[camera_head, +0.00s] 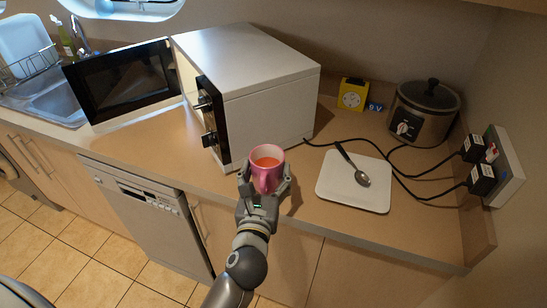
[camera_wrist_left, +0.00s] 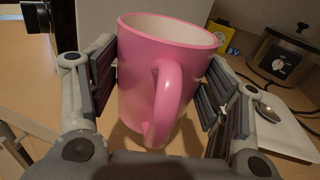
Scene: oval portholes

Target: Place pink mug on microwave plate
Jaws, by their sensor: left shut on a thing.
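The pink mug (camera_head: 267,165) is upright between the fingers of my left gripper (camera_head: 265,180), which is shut on it near the counter's front edge. In the left wrist view the mug (camera_wrist_left: 160,85) shows its handle toward the camera, with gripper fingers on both sides. The head view shows an orange tint inside the mug. The white microwave (camera_head: 262,95) stands behind and left of the mug, with its door (camera_head: 125,82) swung wide open to the left. Its plate and cavity are hidden from this angle. My right gripper is not in view.
A white board (camera_head: 335,188) with a spoon (camera_head: 356,170) lies right of the mug. A slow cooker (camera_head: 423,110), a yellow timer (camera_head: 352,94) and black cables with plugs (camera_head: 482,180) are at the back right. A sink (camera_head: 50,95) is at the far left.

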